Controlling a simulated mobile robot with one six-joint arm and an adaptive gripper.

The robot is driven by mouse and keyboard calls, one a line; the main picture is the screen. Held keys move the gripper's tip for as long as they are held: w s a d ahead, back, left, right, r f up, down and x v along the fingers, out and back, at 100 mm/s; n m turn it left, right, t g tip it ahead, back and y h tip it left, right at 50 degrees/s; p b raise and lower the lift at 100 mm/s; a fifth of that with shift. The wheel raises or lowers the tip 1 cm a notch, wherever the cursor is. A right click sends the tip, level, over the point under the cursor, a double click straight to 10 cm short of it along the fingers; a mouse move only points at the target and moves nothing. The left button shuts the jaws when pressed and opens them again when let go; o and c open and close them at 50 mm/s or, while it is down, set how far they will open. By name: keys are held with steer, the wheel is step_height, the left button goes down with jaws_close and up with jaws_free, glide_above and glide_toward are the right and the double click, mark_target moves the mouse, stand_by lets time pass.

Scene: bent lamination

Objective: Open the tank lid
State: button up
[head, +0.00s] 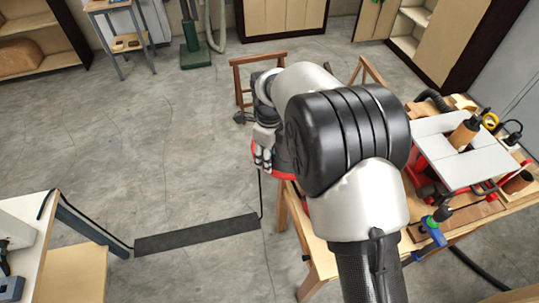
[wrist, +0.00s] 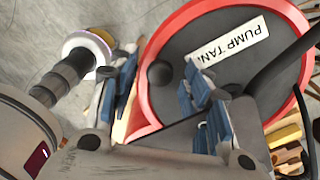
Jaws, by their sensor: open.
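The pump tank shows in the wrist view as a round dark grey face (wrist: 225,62) inside a thick red rim (wrist: 290,12). A white label (wrist: 243,40) on it reads "PUMP TAN", with the rest cut off. A small dark round knob (wrist: 160,74) sits on the face toward its left side. My gripper (wrist: 163,82) is open, its blue-padded fingers on either side of the knob in the picture. I cannot tell whether they touch it. In the head view only a bit of the red rim (head: 287,163) shows; my arm hides the rest.
A dark bar (wrist: 285,60) crosses the right of the tank face in the wrist view. A wooden workbench (head: 322,262) with a grey-topped machine (head: 455,148) and tools stands to the right. A black floor strip (head: 197,234) lies left of it. The left floor is mostly clear.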

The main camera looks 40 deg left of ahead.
steer(key=shift+r, duration=0.1)
step_height(320, 180, up, 12)
stand_by(0.5)
stand_by(0.4)
